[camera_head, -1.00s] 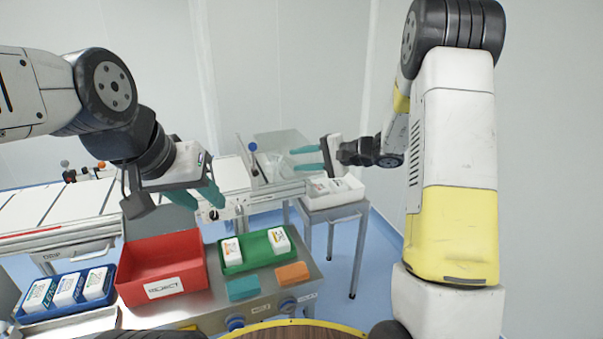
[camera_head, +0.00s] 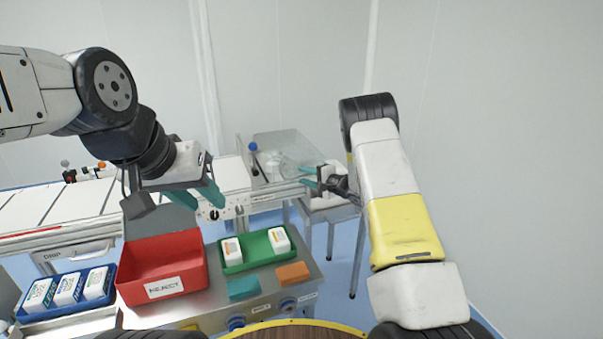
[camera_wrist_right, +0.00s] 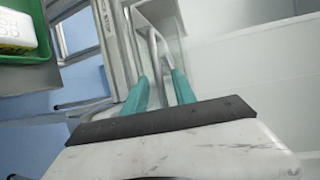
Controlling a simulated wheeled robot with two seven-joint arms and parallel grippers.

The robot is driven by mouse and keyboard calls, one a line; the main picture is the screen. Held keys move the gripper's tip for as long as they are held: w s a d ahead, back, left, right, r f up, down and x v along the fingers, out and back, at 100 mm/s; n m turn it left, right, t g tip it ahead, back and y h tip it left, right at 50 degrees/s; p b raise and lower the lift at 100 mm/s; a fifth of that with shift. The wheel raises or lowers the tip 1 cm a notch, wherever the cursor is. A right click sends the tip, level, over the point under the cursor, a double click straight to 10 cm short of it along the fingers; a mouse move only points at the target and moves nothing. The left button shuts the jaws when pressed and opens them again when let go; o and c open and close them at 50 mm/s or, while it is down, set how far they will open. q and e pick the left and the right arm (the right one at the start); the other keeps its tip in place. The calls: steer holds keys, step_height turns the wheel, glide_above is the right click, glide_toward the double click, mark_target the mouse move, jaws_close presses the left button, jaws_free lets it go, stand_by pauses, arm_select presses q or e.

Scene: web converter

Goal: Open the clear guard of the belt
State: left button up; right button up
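The clear guard (camera_head: 283,143) is a see-through box-like cover at the far end of the belt (camera_head: 231,173); it looks closed, though its edges are faint. My right gripper (camera_head: 308,178) is at the guard's right front, low beside the belt end. In the right wrist view its teal fingers (camera_wrist_right: 162,82) are apart, with a grey bent bar (camera_wrist_right: 154,50) showing between and beyond the tips. I cannot tell whether they touch it. My left gripper (camera_head: 206,204) is open and empty, above the near side of the belt.
A red reject bin (camera_head: 165,250), a green tray (camera_head: 256,264) with two cartons and a blue tray (camera_head: 40,314) with several cartons stand on the near bench. A blue-knobbed post (camera_head: 253,147) stands left of the guard. A side table (camera_head: 338,214) is partly behind my right arm.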

steer(key=shift+w+a, duration=0.3)
jaws_close()
steer(key=shift+f, duration=0.1)
stand_by(1.2)
